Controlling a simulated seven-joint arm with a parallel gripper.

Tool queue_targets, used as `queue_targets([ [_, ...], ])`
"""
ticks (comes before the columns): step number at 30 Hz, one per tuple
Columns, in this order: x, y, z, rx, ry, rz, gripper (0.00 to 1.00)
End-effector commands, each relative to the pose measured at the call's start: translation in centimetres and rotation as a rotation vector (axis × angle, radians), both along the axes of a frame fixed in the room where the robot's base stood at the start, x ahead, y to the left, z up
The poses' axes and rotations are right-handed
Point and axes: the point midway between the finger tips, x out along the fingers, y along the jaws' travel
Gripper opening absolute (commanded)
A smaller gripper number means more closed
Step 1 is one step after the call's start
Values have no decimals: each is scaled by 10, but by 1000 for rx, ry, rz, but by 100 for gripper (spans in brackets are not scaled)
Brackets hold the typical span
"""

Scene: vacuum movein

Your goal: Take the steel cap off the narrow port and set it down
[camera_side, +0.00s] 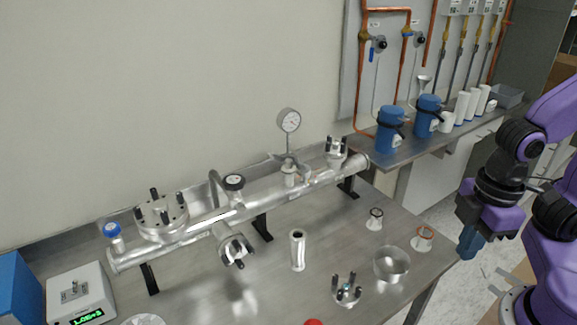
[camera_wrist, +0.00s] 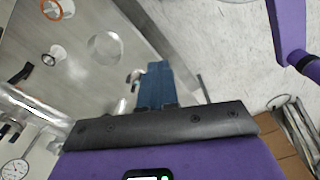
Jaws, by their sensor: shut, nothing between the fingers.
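A steel manifold tube (camera_side: 200,224) lies across the bench with several ports on it. A small steel-capped port (camera_side: 336,150) with dark bolts stands near its right end. A wide bolted flange (camera_side: 162,215) is at the left, and another bolted flange (camera_side: 235,250) faces the front. I cannot tell for sure which is the narrow port. My gripper (camera_side: 467,244) hangs beyond the bench's right edge, well apart from the manifold. Its blue fingers are shut and empty; they also show in the wrist view (camera_wrist: 155,85).
A steel cylinder (camera_side: 297,250), a bolted flange piece (camera_side: 346,290), a round disc (camera_side: 391,264) and two ringed pieces (camera_side: 374,219) (camera_side: 422,240) stand on the bench. A gauge (camera_side: 289,120) rises above the tube. A display box (camera_side: 80,296) is at the left.

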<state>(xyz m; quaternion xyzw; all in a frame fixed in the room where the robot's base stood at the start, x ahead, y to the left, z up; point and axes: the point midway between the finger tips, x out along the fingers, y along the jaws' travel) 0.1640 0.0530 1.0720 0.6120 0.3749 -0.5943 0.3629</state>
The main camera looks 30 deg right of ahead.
Motion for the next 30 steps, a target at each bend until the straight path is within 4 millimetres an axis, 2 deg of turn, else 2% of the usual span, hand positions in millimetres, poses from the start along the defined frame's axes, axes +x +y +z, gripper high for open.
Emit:
queue_targets([
  [2, 0, 0, 0, 0, 0, 0, 0],
  [3, 0, 0, 0, 0, 0, 0, 6],
  [7, 0, 0, 0, 0, 0, 0, 49],
  [8, 0, 0, 0, 0, 0, 0, 51],
  [16, 1, 1, 0, 0, 0, -4, 51],
  [20, 14, 13, 8, 4, 3, -74, 51],
  [23, 37, 33, 22, 6, 10, -203, 51],
  [30, 122, 87, 63, 14, 37, -639, 51],
])
